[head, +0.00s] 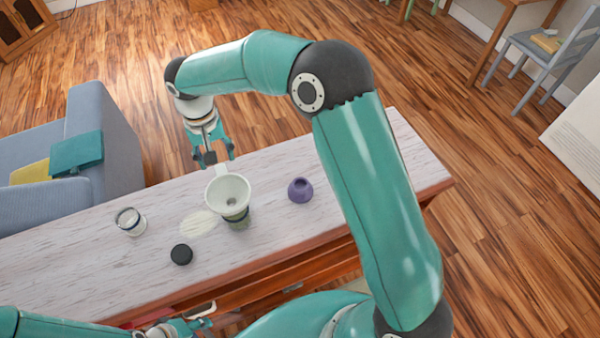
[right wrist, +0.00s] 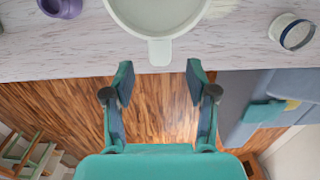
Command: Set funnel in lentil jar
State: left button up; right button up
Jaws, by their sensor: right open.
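A pale green funnel (head: 229,190) with a tab handle sits upright in the mouth of a jar with green contents (head: 239,222), which stands on the table. The funnel's wide rim hides the jar's mouth. In the right wrist view the funnel (right wrist: 157,18) is at the top, its tab pointing toward my gripper. My right gripper (head: 213,158) is open and empty just behind the tab; in the right wrist view its fingers (right wrist: 159,80) are apart, with the tab beyond them, not between them. My left gripper (head: 190,325) is low at the front edge, partly cut off.
A small glass jar (head: 131,222) tilts or stands at the left of the table (head: 70,260). A black lid (head: 181,254) and a pale cream patch (head: 199,223) lie left of the funnel. A purple vessel (head: 300,190) stands to its right. The table's right end is clear.

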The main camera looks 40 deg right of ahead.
jog(key=shift+r+p, duration=1.1)
jog(key=shift+r, duration=0.6)
